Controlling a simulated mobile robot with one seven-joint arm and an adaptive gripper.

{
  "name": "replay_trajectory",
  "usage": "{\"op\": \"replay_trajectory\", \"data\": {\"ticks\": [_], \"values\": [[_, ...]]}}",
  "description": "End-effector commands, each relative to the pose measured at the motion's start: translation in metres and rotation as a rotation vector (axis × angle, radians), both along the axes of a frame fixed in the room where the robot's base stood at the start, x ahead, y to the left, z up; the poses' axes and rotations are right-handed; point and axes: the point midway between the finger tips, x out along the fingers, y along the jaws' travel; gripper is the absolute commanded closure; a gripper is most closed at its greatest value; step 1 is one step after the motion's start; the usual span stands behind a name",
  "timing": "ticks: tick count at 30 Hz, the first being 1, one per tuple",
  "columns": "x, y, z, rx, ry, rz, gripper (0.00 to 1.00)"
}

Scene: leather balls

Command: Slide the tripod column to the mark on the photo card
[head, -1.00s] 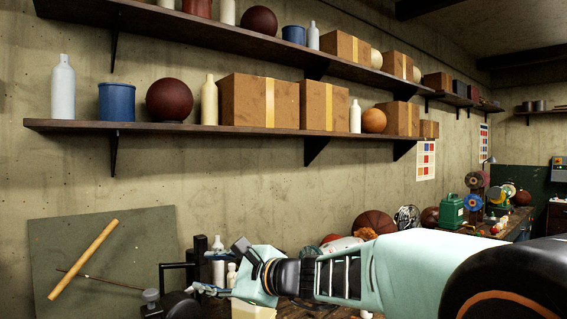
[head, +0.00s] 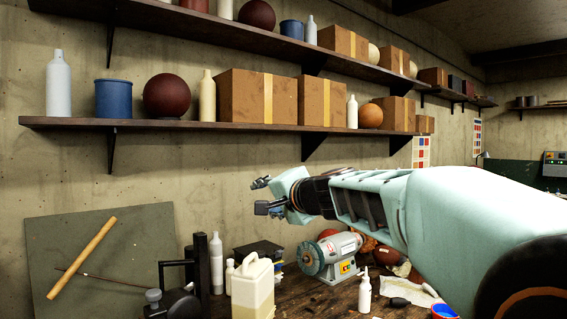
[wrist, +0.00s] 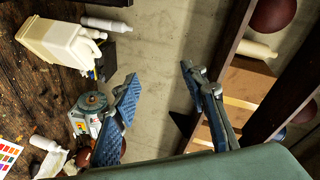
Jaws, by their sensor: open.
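My gripper (head: 263,196) is open and empty, raised in front of the bare wall above the bench; its two blue-padded fingers stand wide apart in the wrist view (wrist: 160,84). I cannot clearly pick out a tripod column or a mark. A black upright stand (head: 190,272) is at the bench's left, below and left of my gripper; I cannot tell if it is the tripod. A card with coloured squares (wrist: 9,154) lies at the lower left edge of the wrist view, partly cut off; I cannot tell if it is the photo card.
A cream jug (head: 252,290), a bench grinder (head: 330,257) and a white squeeze bottle (head: 365,292) stand on the bench. A grey bottle (head: 216,262) is beside the stand. A loaded shelf (head: 170,125) runs above my gripper.

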Motion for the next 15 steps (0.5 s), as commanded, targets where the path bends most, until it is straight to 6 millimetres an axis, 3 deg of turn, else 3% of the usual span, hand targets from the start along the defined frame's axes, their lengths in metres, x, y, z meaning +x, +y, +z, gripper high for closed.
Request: {"op": "replay_trajectory", "data": {"ticks": [6, 15], "values": [[0.009, -0.030, 0.038, -0.143, -0.121, -0.056, 0.60], [0.014, -0.058, 0.073, -0.279, -0.226, -0.115, 0.60]]}}
